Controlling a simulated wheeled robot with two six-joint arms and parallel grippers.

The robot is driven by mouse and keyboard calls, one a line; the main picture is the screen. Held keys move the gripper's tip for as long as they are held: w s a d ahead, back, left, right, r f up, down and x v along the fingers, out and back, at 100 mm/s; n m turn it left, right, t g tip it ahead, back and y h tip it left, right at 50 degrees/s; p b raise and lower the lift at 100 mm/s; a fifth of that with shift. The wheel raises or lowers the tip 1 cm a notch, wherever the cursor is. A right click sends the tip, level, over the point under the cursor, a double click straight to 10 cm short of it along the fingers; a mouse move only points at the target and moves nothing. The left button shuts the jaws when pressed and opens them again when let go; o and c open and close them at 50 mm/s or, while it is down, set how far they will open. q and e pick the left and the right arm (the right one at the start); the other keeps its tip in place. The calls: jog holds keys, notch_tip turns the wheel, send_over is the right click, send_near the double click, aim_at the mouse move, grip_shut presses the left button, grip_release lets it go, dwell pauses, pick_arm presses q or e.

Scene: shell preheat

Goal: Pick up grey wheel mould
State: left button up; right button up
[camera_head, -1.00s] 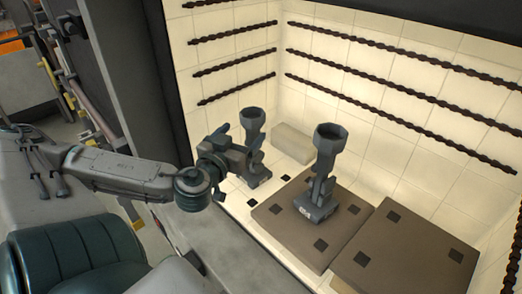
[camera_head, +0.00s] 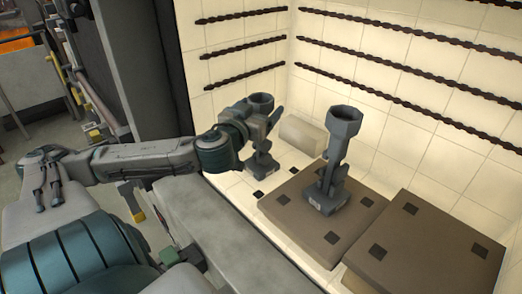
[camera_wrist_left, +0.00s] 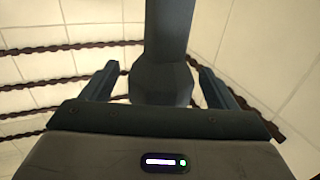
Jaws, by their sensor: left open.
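Two similar grey moulds with a cup-like top, narrow stem and block foot stand in the lit chamber. I cannot tell which one is the wheel mould. The left mould (camera_head: 262,163) stands upright on the pale floor, its middle hidden behind my left gripper (camera_head: 264,122). The right mould (camera_head: 334,160) stands upright on a brown slab. In the left wrist view, a grey mould (camera_wrist_left: 165,45) rises between the two spread fingers of my left gripper (camera_wrist_left: 157,85), with light gaps on both sides. My right gripper is out of view.
Two brown slabs with dark square marks, one nearer the middle (camera_head: 285,208) and one at right (camera_head: 425,245), cover much of the floor. A pale block (camera_head: 302,136) lies behind. Dark twisted rods (camera_head: 395,98) line the tiled walls.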

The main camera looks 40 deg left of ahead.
pick_arm(q)
jog(key=shift+x, duration=1.05)
jog(key=shift+w+a+p, duration=0.2)
jog(key=shift+w+p, duration=0.2)
jog(key=shift+w, duration=0.15)
jog(key=c, duration=1.7)
